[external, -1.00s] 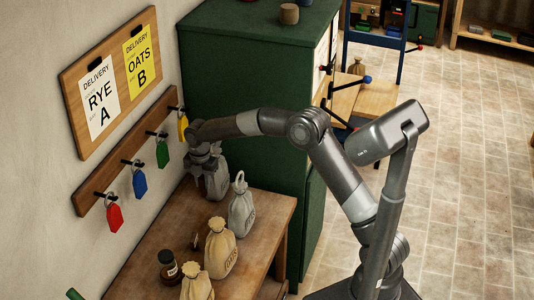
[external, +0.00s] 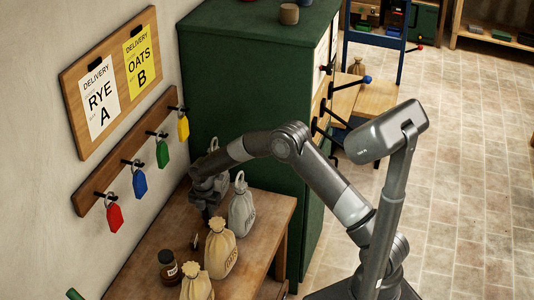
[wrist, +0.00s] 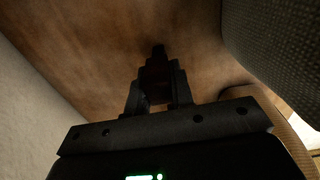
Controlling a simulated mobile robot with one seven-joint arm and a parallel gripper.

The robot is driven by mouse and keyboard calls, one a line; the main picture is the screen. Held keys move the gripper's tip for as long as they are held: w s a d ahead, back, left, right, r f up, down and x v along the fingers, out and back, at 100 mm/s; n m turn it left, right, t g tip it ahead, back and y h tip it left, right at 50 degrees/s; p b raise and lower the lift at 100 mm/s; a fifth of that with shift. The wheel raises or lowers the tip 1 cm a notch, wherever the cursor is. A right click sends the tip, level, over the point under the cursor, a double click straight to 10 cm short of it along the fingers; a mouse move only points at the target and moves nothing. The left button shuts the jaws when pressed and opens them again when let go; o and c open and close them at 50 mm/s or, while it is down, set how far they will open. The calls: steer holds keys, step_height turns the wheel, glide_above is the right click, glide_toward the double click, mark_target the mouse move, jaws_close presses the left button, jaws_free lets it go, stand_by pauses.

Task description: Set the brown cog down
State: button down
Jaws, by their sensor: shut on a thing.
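My gripper (external: 207,207) is low over the back of the wooden workbench (external: 262,215), near the wall and left of a grey sack (external: 241,210). In the wrist view my gripper (wrist: 158,92) is shut on a dark brown thing, the brown cog (wrist: 156,76), close above the brown bench top (wrist: 90,40). The cog is in deep shadow, so its teeth do not show. I cannot tell whether it touches the bench. In the external view my gripper hides it.
Tan sacks (external: 221,248) and a dark jar (external: 169,266) stand on the front of the bench. A small brown thing (external: 195,241) is left of the sacks. The wall has a key rack (external: 128,160); a green cabinet (external: 255,90) stands behind.

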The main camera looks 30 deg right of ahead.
steer(key=shift+f, duration=0.15)
steer(key=c, duration=1.3)
jaws_free()
steer(key=shift+o, duration=0.2)
step_height(320, 180, up, 12)
steer(key=shift+r, duration=0.2)
